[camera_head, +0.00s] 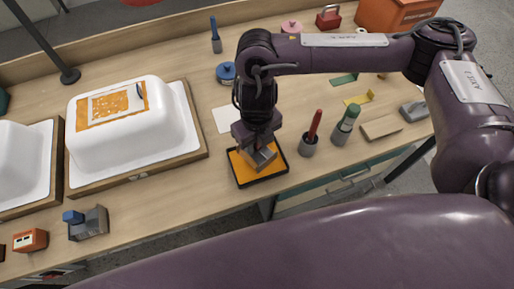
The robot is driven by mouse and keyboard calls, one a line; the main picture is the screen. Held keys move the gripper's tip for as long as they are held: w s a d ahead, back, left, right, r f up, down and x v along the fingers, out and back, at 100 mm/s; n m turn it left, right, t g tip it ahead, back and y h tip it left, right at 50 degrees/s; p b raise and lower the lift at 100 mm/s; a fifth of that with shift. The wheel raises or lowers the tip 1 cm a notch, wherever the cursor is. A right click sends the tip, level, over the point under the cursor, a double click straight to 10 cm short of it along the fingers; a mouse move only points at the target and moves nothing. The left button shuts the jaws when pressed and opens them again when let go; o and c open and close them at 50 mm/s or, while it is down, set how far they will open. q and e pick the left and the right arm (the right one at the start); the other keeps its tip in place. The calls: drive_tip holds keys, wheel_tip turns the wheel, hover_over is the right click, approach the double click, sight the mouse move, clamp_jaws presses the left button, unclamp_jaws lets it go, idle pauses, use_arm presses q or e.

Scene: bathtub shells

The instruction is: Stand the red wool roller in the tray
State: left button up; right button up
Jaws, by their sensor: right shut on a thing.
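A black-rimmed tray with an orange floor (243,172) lies near the front edge of the table. My right gripper (262,158) points down over it, shut on a grey thing that the fingers largely hide; I cannot tell what it is. The gripper is over or in the tray; I cannot tell if the thing touches the floor. Just right of the tray, a slim red-handled tool (315,124) leans upright in a grey cup; I cannot tell if it is the red wool roller. My left gripper is out of view.
A white tub shell (120,120) on a wooden board stands left of the tray. A green-topped roller-like thing (347,120) stands to the right, near a tan block (382,127). A grey block with a blue top (88,222) is at the front left. Bare table lies left of the tray.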

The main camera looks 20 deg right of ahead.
sight(257, 151)
wheel_tip(257, 151, down, 3)
drive_tip(key=shift+f+b, duration=0.2)
drive_tip(key=shift+b, duration=0.1)
drive_tip(key=shift+f, duration=0.1)
drive_tip(key=o, duration=0.5)
drive_tip(key=shift+s+f, duration=0.1)
drive_tip(key=o, duration=0.4)
drive_tip(key=shift+o, duration=0.2)
